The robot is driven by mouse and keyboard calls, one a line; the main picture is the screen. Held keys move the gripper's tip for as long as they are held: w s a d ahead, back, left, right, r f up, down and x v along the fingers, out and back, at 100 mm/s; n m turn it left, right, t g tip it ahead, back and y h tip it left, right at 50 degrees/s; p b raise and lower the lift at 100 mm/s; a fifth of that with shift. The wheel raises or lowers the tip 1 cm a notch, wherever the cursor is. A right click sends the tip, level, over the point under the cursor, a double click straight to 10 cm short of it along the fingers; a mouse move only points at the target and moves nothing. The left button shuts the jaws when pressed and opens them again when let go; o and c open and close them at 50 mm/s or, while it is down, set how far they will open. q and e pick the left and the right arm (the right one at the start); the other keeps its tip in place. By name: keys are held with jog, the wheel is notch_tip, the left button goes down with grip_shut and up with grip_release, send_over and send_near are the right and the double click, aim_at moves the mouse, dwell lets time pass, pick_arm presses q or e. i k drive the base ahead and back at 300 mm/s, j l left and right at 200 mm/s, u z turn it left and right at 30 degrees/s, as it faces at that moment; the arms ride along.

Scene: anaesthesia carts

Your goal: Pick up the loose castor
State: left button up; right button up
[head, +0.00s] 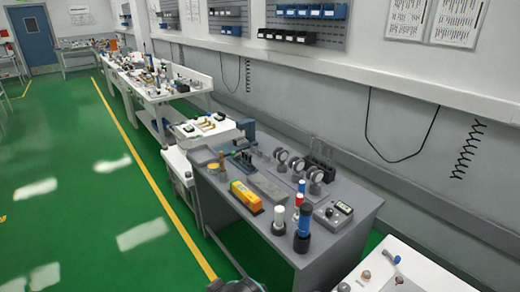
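Three grey wheel-like parts that look like castors stand in a row toward the back of the grey workbench (345,235): a far castor (282,156), a middle castor (298,168) and a near castor (315,176). They are small, and I cannot tell which one is loose. Neither of my grippers can be made out in the head view. A dark rounded part at the bottom edge looks like part of my own body.
A yellow tool (246,196), a white-topped cylinder (279,218), a blue-and-black cylinder (303,226) and a grey meter box (333,213) stand on the bench. A white cart (425,280) is at lower right. Green floor (90,200) is open at left.

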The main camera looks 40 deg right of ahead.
aim_at(281, 154)
jog(key=i+z, duration=0.15)
jog(key=i, duration=0.3)
jog(key=i+j+z, duration=0.15)
jog(key=i, duration=0.3)
jog(key=i+j+z, duration=0.15)
jog(key=i, duration=0.25)
jog(key=i+j+z, duration=0.15)
jog(key=i+j, duration=0.15)
jog(key=i, duration=0.15)
jog(key=i+l+z, duration=0.15)
jog(key=i+z, duration=0.15)
jog(key=z, duration=0.15)
jog(key=i+z, duration=0.3)
jog(key=z, duration=0.15)
jog(key=i+z, duration=0.3)
jog(key=z, duration=0.2)
jog(key=i+j+z, duration=0.2)
jog(key=z, duration=0.25)
jog(key=i+z, duration=0.1)
jog(key=z, duration=0.3)
jog(key=i+z, duration=0.15)
jog(key=z, duration=0.2)
jog(key=i+j+z, duration=0.1)
jog(key=z, duration=0.3)
jog(key=i+j+z, duration=0.1)
jog(key=z, duration=0.3)
